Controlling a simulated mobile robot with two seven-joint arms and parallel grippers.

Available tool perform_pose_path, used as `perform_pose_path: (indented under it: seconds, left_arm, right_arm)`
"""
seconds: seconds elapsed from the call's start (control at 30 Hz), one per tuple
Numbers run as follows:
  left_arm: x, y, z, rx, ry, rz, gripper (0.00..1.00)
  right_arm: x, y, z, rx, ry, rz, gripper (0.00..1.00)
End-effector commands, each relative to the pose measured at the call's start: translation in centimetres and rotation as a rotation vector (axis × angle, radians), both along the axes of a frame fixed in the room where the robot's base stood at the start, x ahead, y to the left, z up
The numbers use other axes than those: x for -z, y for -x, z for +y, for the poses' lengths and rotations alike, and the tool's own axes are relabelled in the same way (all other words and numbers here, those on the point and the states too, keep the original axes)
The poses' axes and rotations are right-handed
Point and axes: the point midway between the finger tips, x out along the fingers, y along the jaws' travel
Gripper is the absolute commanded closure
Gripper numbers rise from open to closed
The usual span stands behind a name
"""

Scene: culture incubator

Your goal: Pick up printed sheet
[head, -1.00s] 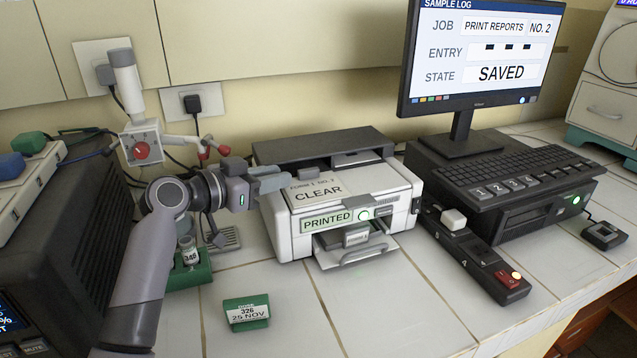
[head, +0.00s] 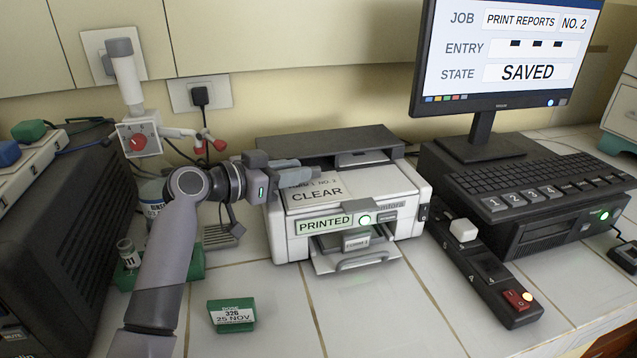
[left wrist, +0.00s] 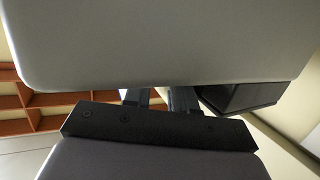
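The printed sheet (head: 325,192), marked CLEAR, lies on top of the white printer (head: 290,243). Its upper text line is partly covered by my left gripper. My left gripper (head: 300,173) reaches in from the left over the sheet's back left part, fingers pointing right. In the left wrist view its two dark fingers (left wrist: 160,98) stand apart with a narrow gap, and no sheet shows between them. I cannot tell whether the fingers touch the sheet. The printer's front label reads PRINTED beside a lit green button. My right gripper is not in view.
A monitor (head: 500,60) and keyboard (head: 535,178) stand at the right. A black switch box (head: 485,265) is right of the printer. A green block (head: 231,315) dated 25 NOV sits in front. A vial (head: 128,253) in a green holder stands left.

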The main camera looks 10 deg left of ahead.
Motion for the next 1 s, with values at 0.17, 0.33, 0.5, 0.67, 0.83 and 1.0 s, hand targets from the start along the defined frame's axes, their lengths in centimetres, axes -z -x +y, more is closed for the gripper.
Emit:
perform_pose_path:
  seconds: [0.17,0.33,0.5,0.67,0.83,1.0]
  left_arm:
    - [0.00,0.00,0.00,0.000,0.000,0.000,0.88]
    - [0.00,0.01,-0.01,0.000,0.000,0.000,1.00]
    - [-0.02,0.00,-0.01,0.000,0.000,0.000,1.00]
    - [-0.04,-0.01,-0.03,0.000,0.000,0.000,1.00]
    - [-0.20,-0.07,-0.22,-0.001,0.000,0.000,1.00]
    - [-0.54,-0.19,-0.61,-0.004,0.000,0.000,1.00]
  right_arm:
    - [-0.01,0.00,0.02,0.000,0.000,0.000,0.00]
    - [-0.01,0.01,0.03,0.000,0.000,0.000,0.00]
    - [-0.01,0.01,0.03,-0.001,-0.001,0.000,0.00]
    - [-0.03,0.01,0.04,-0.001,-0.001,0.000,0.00]
    - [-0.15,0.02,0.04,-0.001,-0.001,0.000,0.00]
    - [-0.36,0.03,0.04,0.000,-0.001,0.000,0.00]
